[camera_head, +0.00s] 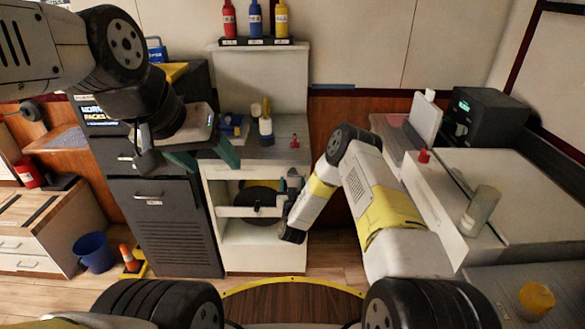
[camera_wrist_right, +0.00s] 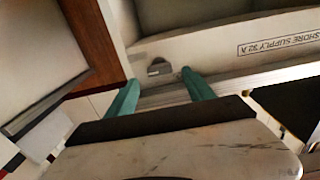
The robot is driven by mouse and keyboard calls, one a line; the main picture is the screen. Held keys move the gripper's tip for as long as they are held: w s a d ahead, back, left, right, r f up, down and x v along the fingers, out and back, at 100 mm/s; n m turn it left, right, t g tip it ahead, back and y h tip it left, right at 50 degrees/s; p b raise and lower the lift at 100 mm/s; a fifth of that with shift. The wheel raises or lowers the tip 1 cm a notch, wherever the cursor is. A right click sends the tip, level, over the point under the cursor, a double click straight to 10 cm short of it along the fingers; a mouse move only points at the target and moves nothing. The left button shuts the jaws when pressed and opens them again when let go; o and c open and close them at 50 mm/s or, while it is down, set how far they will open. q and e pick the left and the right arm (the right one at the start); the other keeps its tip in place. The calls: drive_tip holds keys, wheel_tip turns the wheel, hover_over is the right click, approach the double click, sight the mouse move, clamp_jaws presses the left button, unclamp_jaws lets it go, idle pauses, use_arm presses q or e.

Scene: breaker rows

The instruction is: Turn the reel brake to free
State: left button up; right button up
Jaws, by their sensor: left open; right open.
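A white cabinet (camera_head: 265,259) stands open-fronted at the centre of the head view. A dark reel (camera_head: 258,195) sits inside, behind a white crossbar (camera_head: 240,211). A small grey fitting (camera_wrist_right: 159,67) on a pale surface shows in the right wrist view; I cannot tell whether it is the reel brake. My right gripper (camera_wrist_right: 160,91) is open, its teal fingers to either side below this fitting, with no contact visible. Its fingers are not clear in the head view. My left gripper (camera_head: 204,158) is open and empty, in front of the cabinet's upper left.
A dark drawer cabinet (camera_head: 164,235) stands left of the white one. A blue bucket (camera_head: 94,252) and an orange cone (camera_head: 129,259) are on the floor. Bottles (camera_head: 255,20) stand on a shelf above. A white counter (camera_head: 520,200) lies at right. A "SHORE SUPPLY 32 A" label (camera_wrist_right: 277,44) shows.

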sight(292, 175)
drive_tip(key=shift+w, duration=1.7)
drive_tip(key=shift+c, duration=0.4)
clamp_jaws()
